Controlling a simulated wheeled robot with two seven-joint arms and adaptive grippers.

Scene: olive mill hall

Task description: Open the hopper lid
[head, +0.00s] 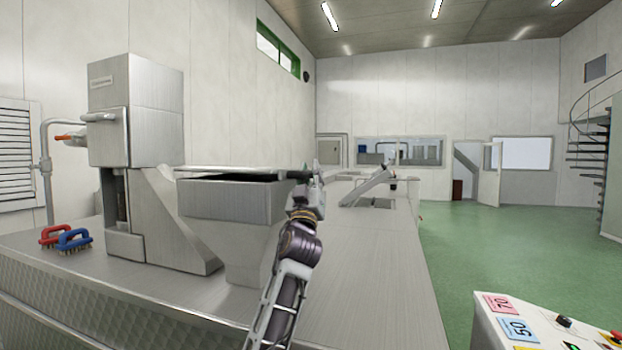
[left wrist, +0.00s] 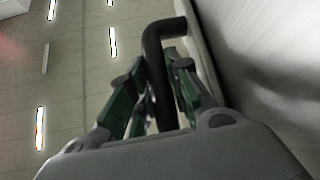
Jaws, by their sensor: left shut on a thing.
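The steel hopper (head: 232,203) stands on the long metal bench, left of centre in the head view. Its thin flat lid (head: 225,169) is slightly raised, with a dark gap showing between it and the hopper rim. My left gripper (head: 312,178) is at the lid's right edge. In the left wrist view, the green-padded fingers of my left gripper (left wrist: 155,95) are shut on a black bent handle (left wrist: 154,60). A smooth grey metal surface fills the right of that view; I cannot tell which part it is. My right gripper is not in view.
A tall steel machine housing (head: 137,110) stands left of the hopper. A red brush (head: 55,234) and a blue brush (head: 75,239) lie on the bench (head: 365,270). A control panel (head: 540,325) is at lower right. Green floor (head: 500,240) lies open at right.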

